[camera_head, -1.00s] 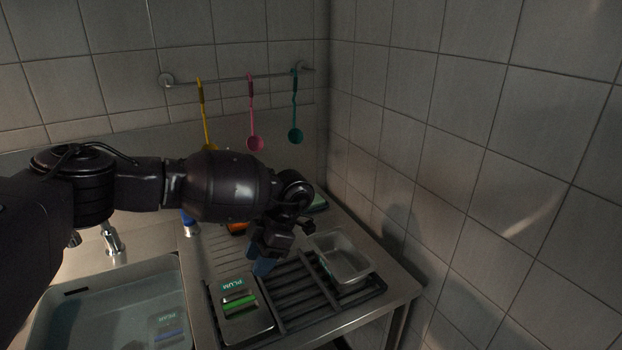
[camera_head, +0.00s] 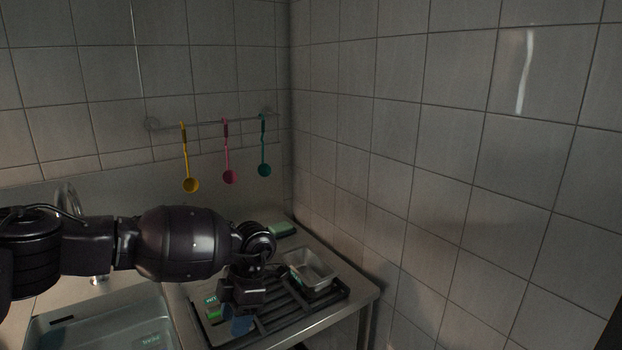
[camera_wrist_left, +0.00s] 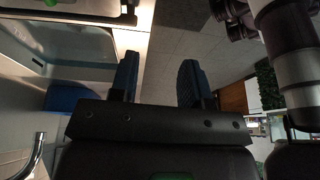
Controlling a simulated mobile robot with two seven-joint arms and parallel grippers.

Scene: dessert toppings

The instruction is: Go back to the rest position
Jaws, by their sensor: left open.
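My left gripper (camera_head: 240,324) is above the drying rack at the sink's right side in the head view. In the left wrist view its two blue fingers (camera_wrist_left: 158,80) stand apart with nothing between them. A container with a green label (camera_head: 213,309) is on the rack just left of the gripper and is partly hidden by it. A metal tray (camera_head: 311,268) stands on the rack to the right of the gripper. My right gripper is in neither view.
The sink basin (camera_head: 60,322) is at the lower left, with a faucet behind my arm. Yellow (camera_head: 190,185), pink (camera_head: 229,177) and teal (camera_head: 264,170) ladles hang on a wall rail. A green item (camera_head: 283,229) lies at the counter's back. Tiled walls close off the back and right.

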